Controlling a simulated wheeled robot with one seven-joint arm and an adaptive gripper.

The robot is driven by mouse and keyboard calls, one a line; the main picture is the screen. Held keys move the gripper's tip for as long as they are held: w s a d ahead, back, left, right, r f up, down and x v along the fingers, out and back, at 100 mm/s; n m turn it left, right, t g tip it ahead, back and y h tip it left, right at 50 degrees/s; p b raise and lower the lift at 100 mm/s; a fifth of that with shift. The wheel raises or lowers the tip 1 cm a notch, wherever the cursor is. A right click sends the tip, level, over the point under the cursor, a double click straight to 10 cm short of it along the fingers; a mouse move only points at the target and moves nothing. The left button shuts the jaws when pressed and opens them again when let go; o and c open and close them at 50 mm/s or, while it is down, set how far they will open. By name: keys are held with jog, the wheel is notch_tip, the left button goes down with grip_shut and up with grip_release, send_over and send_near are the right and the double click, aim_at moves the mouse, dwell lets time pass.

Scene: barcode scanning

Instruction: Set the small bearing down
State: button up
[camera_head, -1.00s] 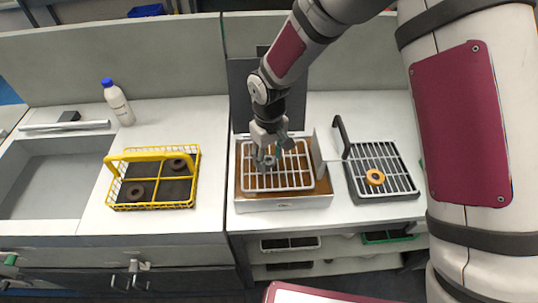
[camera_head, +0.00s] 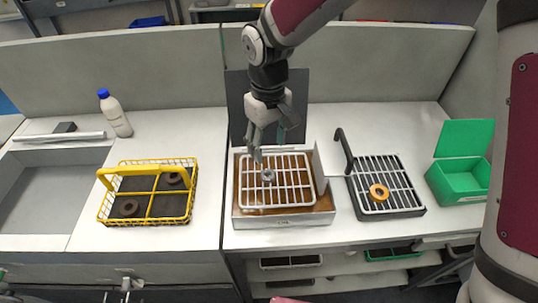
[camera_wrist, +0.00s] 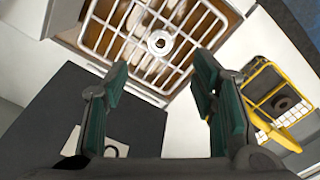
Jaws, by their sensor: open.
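The small bearing (camera_head: 268,175) is a grey ring lying on the white wire rack (camera_head: 293,202) of the brown-bottomed tray. It also shows in the wrist view as a pale ring (camera_wrist: 160,42) on the white grid. My gripper (camera_head: 268,150) is above and behind the bearing in the head view, apart from it. In the wrist view its green-padded fingers (camera_wrist: 160,95) are wide apart with nothing between them.
A yellow basket (camera_head: 148,220) with dark rings stands at left beside a white bottle (camera_head: 115,115). At right are a black-handled grate (camera_head: 400,208) holding an orange ring (camera_head: 379,192) and an open green box (camera_head: 462,182). A dark upright panel (camera_head: 238,112) stands behind the tray.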

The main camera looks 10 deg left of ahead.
jog(key=shift+r, duration=0.85)
jog(key=s+d+r+m+t, duration=0.1)
jog(key=s+d+r+m, duration=0.1)
jog(key=d+r, duration=0.55)
jog(key=s+d+r+m+t, duration=0.2)
jog(key=d+r, duration=0.4)
jog(key=d, duration=0.3)
jog(key=s+d+r+m+t, duration=0.1)
jog(key=s+d+r+m, duration=0.1)
jog(key=s+d, duration=0.4)
jog(key=s+d+r+m+t, duration=0.1)
jog(key=s+d+r+m, duration=0.1)
jog(key=s+d, duration=0.3)
jog(key=shift+s+d+r+m+t, duration=0.3)
jog(key=shift+s+d+m, duration=0.1)
jog(key=shift+s+m, duration=0.45)
